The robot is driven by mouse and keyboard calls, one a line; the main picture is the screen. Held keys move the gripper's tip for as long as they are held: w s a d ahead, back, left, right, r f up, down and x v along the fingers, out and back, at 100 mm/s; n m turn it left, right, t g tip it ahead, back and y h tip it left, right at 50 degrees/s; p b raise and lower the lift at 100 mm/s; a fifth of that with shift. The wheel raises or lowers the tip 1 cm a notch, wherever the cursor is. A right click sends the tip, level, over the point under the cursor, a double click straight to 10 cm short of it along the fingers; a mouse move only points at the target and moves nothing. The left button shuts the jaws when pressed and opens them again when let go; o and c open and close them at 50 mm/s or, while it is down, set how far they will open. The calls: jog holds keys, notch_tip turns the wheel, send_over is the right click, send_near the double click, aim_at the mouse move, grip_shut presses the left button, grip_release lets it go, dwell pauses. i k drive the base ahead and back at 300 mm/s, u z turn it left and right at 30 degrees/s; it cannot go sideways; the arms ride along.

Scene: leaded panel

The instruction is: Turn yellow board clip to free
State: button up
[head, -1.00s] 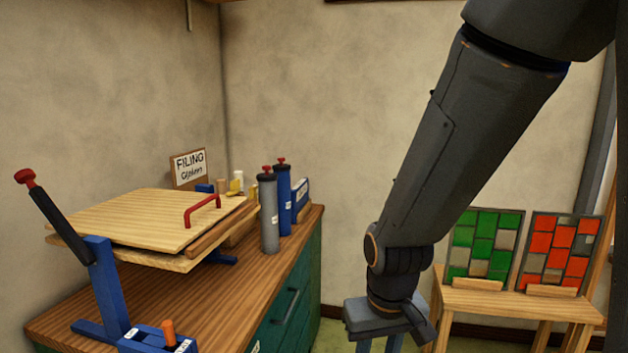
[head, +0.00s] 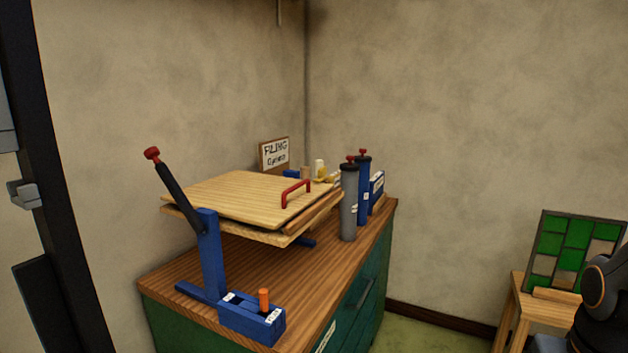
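No clip can be made out for certain in the head view. A small yellow piece (head: 323,175) sits among pale items behind the wooden boards, too small to identify. The boards (head: 250,195) lie stacked in a blue press (head: 208,250) on the cabinet, with a red handle (head: 296,193) on the top board. A black lever (head: 178,195) with a red knob leans up at the left. An orange peg (head: 264,300) stands in a labelled blue block (head: 252,318). Only a dark joint of my arm shows at the right edge; my gripper is out of view.
The press stands on a wooden top (head: 330,285) over a green cabinet. A grey cylinder (head: 349,203) and a blue cylinder (head: 363,190) stand at its back right. A green glass panel (head: 565,240) rests on a stand at right. A dark post (head: 60,180) rises at left.

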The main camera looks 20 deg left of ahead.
aim_at(322, 171)
jog(key=k, duration=0.4)
jog(key=u, duration=1)
jog(key=i, duration=1)
jog(key=z, duration=1.85)
jog(key=i, duration=1.85)
jog(key=u, duration=3.35)
